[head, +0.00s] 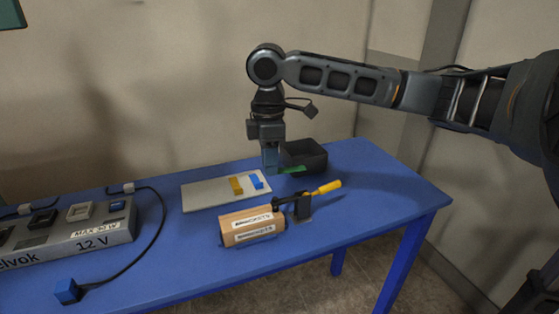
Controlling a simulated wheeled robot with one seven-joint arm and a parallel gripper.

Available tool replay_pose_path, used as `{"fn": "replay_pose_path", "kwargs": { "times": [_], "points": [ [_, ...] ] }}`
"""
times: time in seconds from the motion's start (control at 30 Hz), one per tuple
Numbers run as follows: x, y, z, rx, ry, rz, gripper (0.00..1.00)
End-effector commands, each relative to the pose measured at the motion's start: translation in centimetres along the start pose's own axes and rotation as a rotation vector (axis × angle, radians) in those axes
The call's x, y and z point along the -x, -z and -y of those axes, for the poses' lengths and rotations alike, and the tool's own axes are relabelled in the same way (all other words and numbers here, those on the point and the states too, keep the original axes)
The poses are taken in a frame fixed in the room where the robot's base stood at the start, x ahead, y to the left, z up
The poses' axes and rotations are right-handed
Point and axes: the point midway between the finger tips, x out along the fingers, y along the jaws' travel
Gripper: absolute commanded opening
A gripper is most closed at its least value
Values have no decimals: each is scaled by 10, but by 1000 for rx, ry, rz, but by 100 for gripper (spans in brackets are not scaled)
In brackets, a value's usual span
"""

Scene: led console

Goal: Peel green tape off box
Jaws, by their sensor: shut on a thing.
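The box (250,229) is a small brown carton with white labels, lying on the blue table. No green tape shows on its visible faces. A green strip (291,169) sticks out to the right of my gripper's tips, in front of a black bin. My gripper (271,168) points down behind the box, between the pale board and the bin, and is shut on the green strip. The fingertips are small in this view, and I cannot tell whether the strip touches the table or the bin.
A black open bin (306,155) stands behind the strip. A pale board (205,194) carries a yellow strip (237,185) and a blue strip (256,181). A black holder with a yellow-handled tool (327,188) is right of the box. A console (85,236) with cables fills the left.

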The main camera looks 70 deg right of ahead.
Motion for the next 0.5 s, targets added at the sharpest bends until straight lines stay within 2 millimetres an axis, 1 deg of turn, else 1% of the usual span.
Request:
{"fn": "replay_pose_path", "kwargs": {
  "times": [0.17, 0.5],
  "points": [
    [8, 4, -2, 2, 0, -2, 0],
    [28, 5, -2, 2, 0, -2, 0]
  ]
}}
